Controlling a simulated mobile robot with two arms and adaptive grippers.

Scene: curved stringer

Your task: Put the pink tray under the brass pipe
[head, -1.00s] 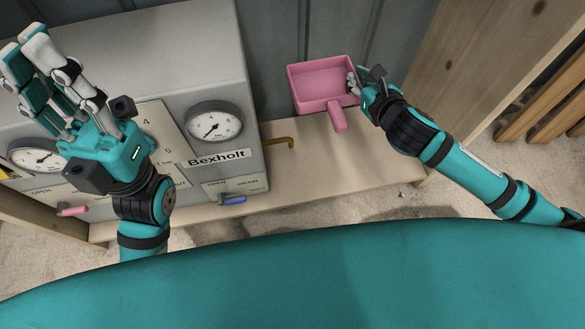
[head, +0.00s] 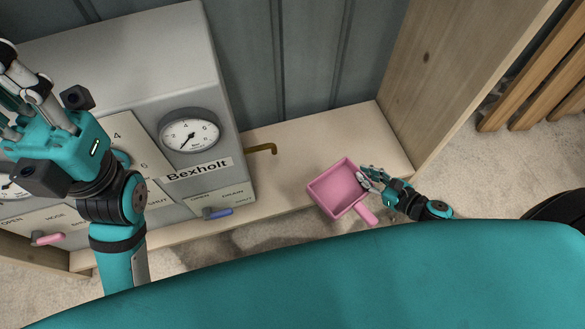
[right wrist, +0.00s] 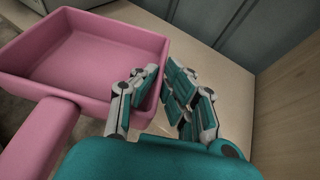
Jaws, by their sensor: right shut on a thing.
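The pink tray (head: 336,188) is a square, empty box with a short handle. In the head view it is right of and nearer than the brass pipe (head: 262,149), apart from it. The pipe is a short bent spout on the right side of the grey machine. My right gripper (head: 367,181) is shut on the tray's right wall; in the right wrist view its fingers (right wrist: 158,92) straddle the wall of the tray (right wrist: 95,55). My left gripper (head: 18,95) is raised at the left edge, empty, fingers apart and partly cut off.
The grey machine (head: 120,60) labelled Bexholt carries a round gauge (head: 190,131) and a blue lever (head: 218,212). The wooden shelf (head: 290,165) is bare between machine and tray. A wooden side panel (head: 465,75) stands at the right.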

